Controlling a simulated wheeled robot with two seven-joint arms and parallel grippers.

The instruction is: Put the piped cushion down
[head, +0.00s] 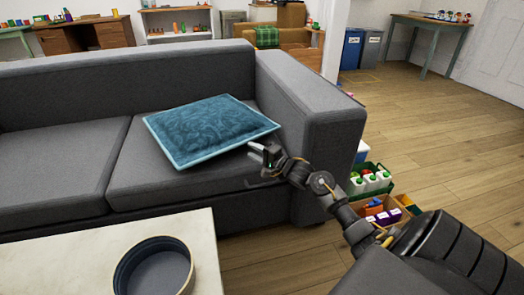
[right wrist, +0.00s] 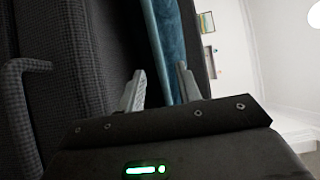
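The piped cushion (head: 212,130) is blue with a lighter teal edge. It lies nearly flat over the right seat of the grey sofa (head: 70,165), close to the armrest. My right gripper (head: 256,152) is at the cushion's front right edge. In the right wrist view my right gripper (right wrist: 162,92) has its two fingers apart, with the cushion's edge (right wrist: 172,45) just beyond and partly between them. I see no clear grip on it. Whether the cushion touches the seat all along is hard to tell. My left gripper is not in view.
A pale table (head: 65,265) with a round dark tray (head: 155,270) stands in front of the sofa. The sofa armrest (head: 310,95) rises beside my right forearm. Crates with bottles (head: 370,182) and boxes (head: 383,212) stand on the floor to its right. Wooden floor beyond is open.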

